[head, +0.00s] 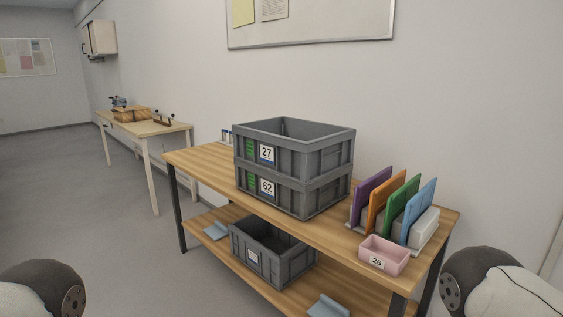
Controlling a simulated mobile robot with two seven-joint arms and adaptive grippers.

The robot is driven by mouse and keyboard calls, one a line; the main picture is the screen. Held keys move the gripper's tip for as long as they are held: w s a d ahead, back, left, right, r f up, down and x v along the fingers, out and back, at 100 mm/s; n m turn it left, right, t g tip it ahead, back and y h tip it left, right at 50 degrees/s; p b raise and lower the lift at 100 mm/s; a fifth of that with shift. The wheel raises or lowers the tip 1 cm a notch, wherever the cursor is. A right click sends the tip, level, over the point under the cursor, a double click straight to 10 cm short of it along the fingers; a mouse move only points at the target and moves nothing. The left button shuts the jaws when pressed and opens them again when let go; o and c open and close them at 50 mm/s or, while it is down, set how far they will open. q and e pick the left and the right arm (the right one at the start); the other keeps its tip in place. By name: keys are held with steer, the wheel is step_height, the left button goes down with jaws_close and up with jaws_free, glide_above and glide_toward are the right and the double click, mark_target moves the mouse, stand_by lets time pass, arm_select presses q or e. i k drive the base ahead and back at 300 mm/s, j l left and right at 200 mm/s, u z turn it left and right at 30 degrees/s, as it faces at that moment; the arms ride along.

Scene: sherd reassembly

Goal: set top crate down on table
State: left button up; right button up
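The top crate (325,155), grey and open at the top with a label 27, sits stacked on a second grey crate (321,191) labelled 62. The stack stands on the wooden table (206,165), near its middle. The top crate looks level and its visible inside is empty, though its floor is hidden. No gripper touches either crate. Only rounded parts of my arms show at the bottom left and bottom right corners. Both grippers are out of view.
Right of the stack are a rack of coloured panels (385,207) and a pink bin (384,255) labelled 26. Another grey crate (271,251) stands on the lower shelf. Clear tabletop lies left of the stack. A wooden workbench (147,129) stands farther back left.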

mark_target(215, 161)
steer(key=i+j+z, duration=0.6)
steer(key=j, duration=0.35)
steer(key=i+j+z, duration=0.35)
steer(key=j, duration=0.45)
steer(key=i+j+z, duration=0.2)
steer(key=j, duration=0.2)
